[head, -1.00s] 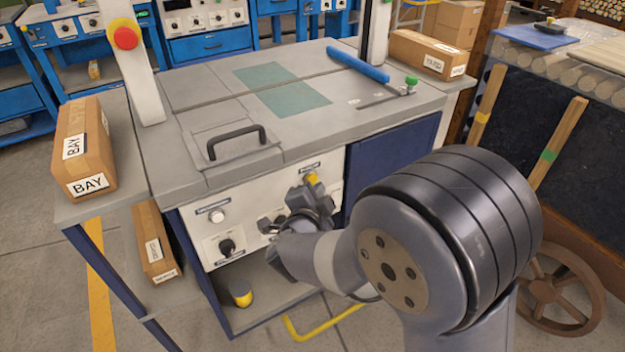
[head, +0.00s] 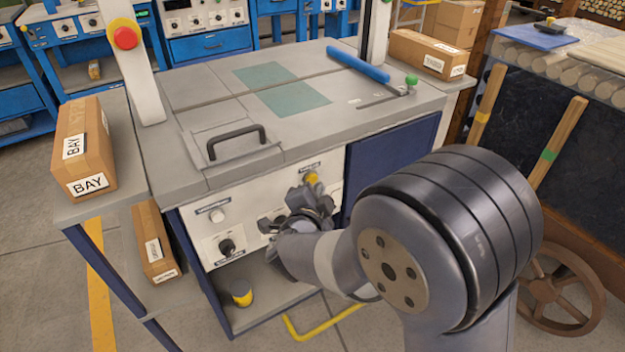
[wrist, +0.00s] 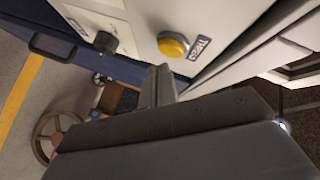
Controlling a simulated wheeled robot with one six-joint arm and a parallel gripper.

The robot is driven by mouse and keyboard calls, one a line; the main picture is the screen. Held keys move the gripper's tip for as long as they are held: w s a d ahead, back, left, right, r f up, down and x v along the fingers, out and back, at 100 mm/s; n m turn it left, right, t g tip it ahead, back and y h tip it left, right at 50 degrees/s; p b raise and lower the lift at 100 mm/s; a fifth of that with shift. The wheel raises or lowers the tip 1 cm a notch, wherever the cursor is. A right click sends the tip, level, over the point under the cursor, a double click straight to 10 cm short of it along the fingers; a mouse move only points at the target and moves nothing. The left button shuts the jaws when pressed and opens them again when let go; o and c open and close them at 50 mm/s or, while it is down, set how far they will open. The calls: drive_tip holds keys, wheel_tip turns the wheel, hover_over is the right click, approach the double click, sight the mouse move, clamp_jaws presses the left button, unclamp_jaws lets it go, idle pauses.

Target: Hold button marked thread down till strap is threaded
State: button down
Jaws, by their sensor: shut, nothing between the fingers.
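A round yellow button (wrist: 173,45) sits on the machine's pale front panel, with a small label beside it whose word is hard to read. It also shows in the head view (head: 312,177), near the panel's top edge. My gripper (wrist: 159,72) is shut and empty. Its fingertips are close to the yellow button and appear just off its edge in the wrist view. Whether they touch the panel cannot be told. In the head view my gripper (head: 302,196) is just below and left of the button. No strap can be made out.
The panel also has a white button (head: 217,215) and a black knob (head: 227,246). The machine's top (head: 215,90) carries a black handle (head: 237,140) and a blue bar (head: 358,62). A red stop button (head: 126,38) stands at left. BAY carton (head: 88,150) lies on the side table.

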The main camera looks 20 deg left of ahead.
drive_tip(key=shift+w+a, duration=0.1)
idle(0.7)
drive_tip(key=shift+w+a, duration=0.2)
drive_tip(key=shift+a, duration=0.05)
drive_tip(key=shift+w+a, duration=0.2)
drive_tip(key=shift+a, duration=0.05)
idle(1.8)
drive_tip(key=shift+s+d, duration=0.5)
drive_tip(key=shift+d, duration=0.1)
drive_tip(key=shift+s+d+b, duration=0.5)
drive_tip(key=shift+s+d, duration=1.15)
drive_tip(key=shift+d, duration=0.25)
drive_tip(key=shift+s+d, duration=1.2)
drive_tip(key=shift+d, duration=0.25)
